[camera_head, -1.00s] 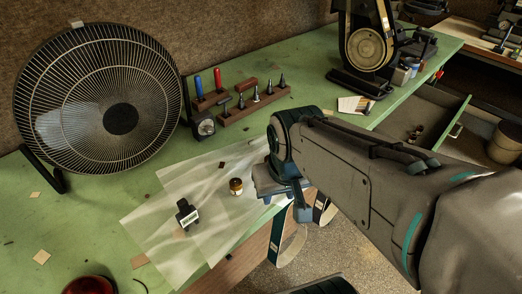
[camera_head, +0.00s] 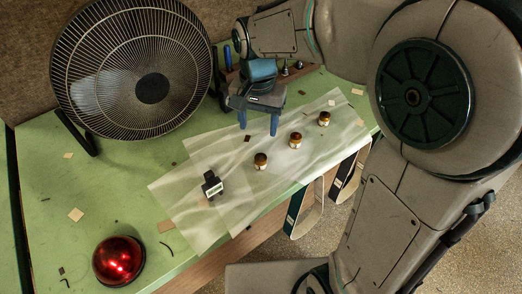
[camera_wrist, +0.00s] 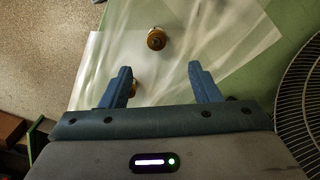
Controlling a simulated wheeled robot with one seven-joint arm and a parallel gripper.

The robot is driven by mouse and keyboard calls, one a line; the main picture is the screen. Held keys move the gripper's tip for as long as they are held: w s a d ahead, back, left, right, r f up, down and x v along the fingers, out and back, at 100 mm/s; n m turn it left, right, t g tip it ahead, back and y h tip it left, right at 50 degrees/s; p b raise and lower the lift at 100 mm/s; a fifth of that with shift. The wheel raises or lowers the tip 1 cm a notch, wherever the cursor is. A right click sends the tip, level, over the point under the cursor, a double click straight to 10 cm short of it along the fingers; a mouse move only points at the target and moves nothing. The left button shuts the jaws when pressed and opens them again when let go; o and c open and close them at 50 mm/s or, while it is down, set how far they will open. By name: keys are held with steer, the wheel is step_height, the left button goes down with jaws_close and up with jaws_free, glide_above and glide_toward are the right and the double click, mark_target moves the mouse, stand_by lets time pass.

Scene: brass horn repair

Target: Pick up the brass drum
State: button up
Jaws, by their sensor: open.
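Three small brass drums with dark tops stand apart in a slanting row on a translucent sheet: a near one (camera_head: 261,161), a middle one (camera_head: 295,140) and a far one (camera_head: 324,118). They look alike. My gripper (camera_head: 258,126) points down with its blue fingers spread and empty, behind the row near the sheet's back edge. In the wrist view my gripper (camera_wrist: 160,70) shows one drum (camera_wrist: 157,39) ahead of the gap between the fingertips. Another drum (camera_wrist: 134,88) is partly hidden by the left finger. I cannot tell which drum is which across the views.
The translucent sheet (camera_head: 180,200) lies on the green bench (camera_head: 100,195). A small black device (camera_head: 212,185) sits on it. A large fan (camera_head: 150,88) stands at back left, a red dome (camera_head: 118,261) at front left. Binders (camera_head: 296,213) hang off the front edge.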

mark_target(261, 156)
step_height(261, 156, down, 8)
steer(key=shift+r, duration=0.1)
steer(key=shift+d+f, duration=0.15)
steer(key=shift+f, duration=1.25)
steer(key=shift+d+f, duration=0.15)
steer(key=shift+f, duration=1.2)
steer(key=c, duration=1.1)
